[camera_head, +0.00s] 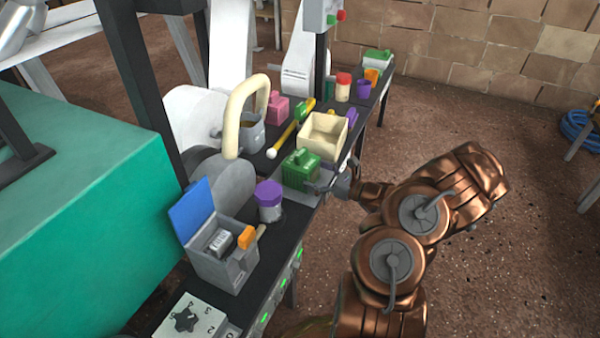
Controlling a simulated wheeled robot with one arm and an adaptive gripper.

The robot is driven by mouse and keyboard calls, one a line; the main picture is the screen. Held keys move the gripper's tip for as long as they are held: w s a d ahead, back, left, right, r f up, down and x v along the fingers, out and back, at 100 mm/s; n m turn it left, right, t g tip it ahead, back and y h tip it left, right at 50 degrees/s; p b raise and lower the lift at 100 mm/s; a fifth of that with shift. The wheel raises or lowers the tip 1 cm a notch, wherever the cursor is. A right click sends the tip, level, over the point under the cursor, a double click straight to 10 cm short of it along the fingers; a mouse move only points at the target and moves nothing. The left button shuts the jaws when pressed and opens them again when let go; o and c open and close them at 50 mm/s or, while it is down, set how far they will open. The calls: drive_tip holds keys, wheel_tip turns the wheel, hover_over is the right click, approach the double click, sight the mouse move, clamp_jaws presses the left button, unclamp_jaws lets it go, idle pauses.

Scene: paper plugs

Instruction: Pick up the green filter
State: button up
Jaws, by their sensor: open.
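The green filter (300,171), a ribbed green block with a raised top part, sits on the dark narrow bench in front of the cream open box. My gripper (322,187) is at its right side, low near the bench's edge, with its fingers pointing left toward the block. The gripper is open. The fingers are small in this view, and I cannot tell whether they touch the block.
Left of the green block stand a purple-lidded jar (269,201) and a grey box with a raised blue lid (212,235). Behind are the cream box (322,137), a yellow-handled tool (290,132) and a pink block (278,108). Floor right of the bench is open.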

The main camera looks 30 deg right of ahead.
sight(304, 159)
drive_tip(key=shift+r+b+x, duration=0.15)
drive_tip(key=shift+b+x, duration=0.35)
drive_tip(key=shift+x, duration=0.65)
drive_tip(key=shift+r+b+x, duration=0.1)
drive_tip(key=shift+b+x, duration=0.4)
drive_tip(key=shift+x, duration=0.65)
drive_tip(key=shift+a, duration=0.1)
drive_tip(key=c, duration=0.9)
drive_tip(key=shift+r+p, duration=0.35)
drive_tip(key=shift+r, duration=0.2)
drive_tip(key=r+p, duration=0.1)
drive_tip(key=r, duration=0.2)
drive_tip(key=shift+s+r+p, duration=0.1)
drive_tip(key=shift+s+p, duration=0.15)
drive_tip(key=shift+p, duration=0.15)
drive_tip(key=s+a+p, duration=0.3)
drive_tip(key=s+p, duration=0.1)
drive_tip(key=s, duration=1.1)
drive_tip(key=shift+s+r, duration=0.2)
drive_tip(key=shift+r, duration=0.2)
